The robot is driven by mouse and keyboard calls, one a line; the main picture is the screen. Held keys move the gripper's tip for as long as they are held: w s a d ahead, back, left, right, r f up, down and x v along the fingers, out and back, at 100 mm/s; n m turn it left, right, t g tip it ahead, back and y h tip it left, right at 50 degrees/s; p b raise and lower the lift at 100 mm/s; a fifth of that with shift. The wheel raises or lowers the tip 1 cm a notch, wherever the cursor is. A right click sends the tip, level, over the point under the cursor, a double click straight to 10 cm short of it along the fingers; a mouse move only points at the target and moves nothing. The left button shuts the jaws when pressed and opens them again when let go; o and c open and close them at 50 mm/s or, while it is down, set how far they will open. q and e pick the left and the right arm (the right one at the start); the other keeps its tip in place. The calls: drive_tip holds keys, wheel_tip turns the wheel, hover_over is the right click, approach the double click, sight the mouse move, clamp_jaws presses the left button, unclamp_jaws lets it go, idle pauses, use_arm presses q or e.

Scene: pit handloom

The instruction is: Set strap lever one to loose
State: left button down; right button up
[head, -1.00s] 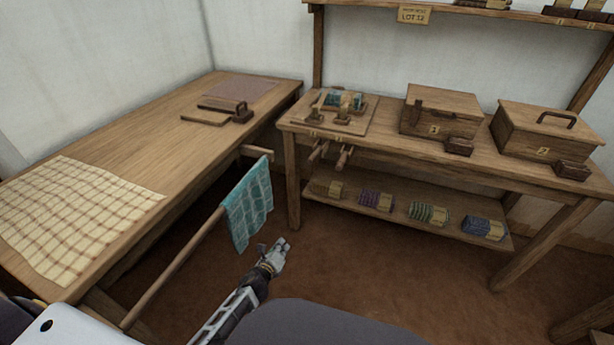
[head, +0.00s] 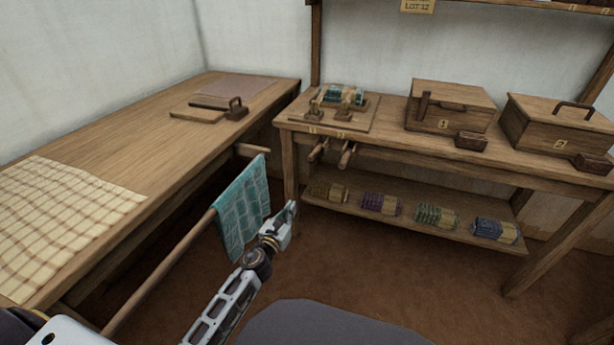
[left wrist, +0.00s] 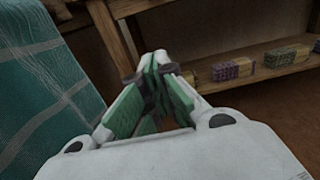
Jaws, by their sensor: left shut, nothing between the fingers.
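A wooden board (head: 367,122) on the back table holds a teal bundle (head: 345,95) and two upright wooden pieces. Two small number tags sit at the table's front edge below it, too small to read surely. Under them two wooden handles stick out, a left one (head: 318,150) and a right one (head: 347,156); I cannot tell which part is strap lever one. My left gripper (head: 291,210) is shut and empty, in front of and below the handles, apart from them. Its closed fingers (left wrist: 158,62) show in the left wrist view. My right gripper is out of view.
A teal cloth (head: 241,207) hangs on a rod just left of my left gripper. A low shelf (head: 410,214) under the table holds several folded bundles. Two wooden boxes (head: 448,100) (head: 556,125) stand on the table's right. The floor in front is clear.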

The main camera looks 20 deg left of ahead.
sight(316, 153)
use_arm(q)
drive_tip(key=shift+w+d+r+m+t+b, duration=0.1)
drive_tip(key=shift+w+r+m+t+b, duration=0.15)
drive_tip(key=shift+r+m, duration=0.3)
drive_tip(key=shift+w+r+m+t+b, duration=0.2)
drive_tip(key=shift+r+m+b, duration=0.1)
drive_tip(key=shift+r, duration=0.35)
drive_tip(key=shift+w+d+r+m+t+b, duration=0.1)
drive_tip(key=shift+w+r+m+t+b, duration=0.15)
drive_tip(key=shift+r+m, duration=0.3)
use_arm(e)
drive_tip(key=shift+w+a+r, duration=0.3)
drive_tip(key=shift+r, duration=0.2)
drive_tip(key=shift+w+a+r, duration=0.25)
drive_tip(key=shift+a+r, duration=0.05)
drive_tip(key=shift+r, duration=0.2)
use_arm(q)
drive_tip(key=shift+w, duration=0.1)
drive_tip(key=w+d+r+p, duration=0.1)
drive_tip(key=w+r, duration=0.3)
drive_tip(key=w, duration=0.6)
drive_tip(key=shift+d+r, duration=0.3)
drive_tip(key=shift+r, duration=0.05)
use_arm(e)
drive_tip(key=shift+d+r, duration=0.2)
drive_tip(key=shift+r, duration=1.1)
use_arm(q)
drive_tip(key=shift+w, duration=0.1)
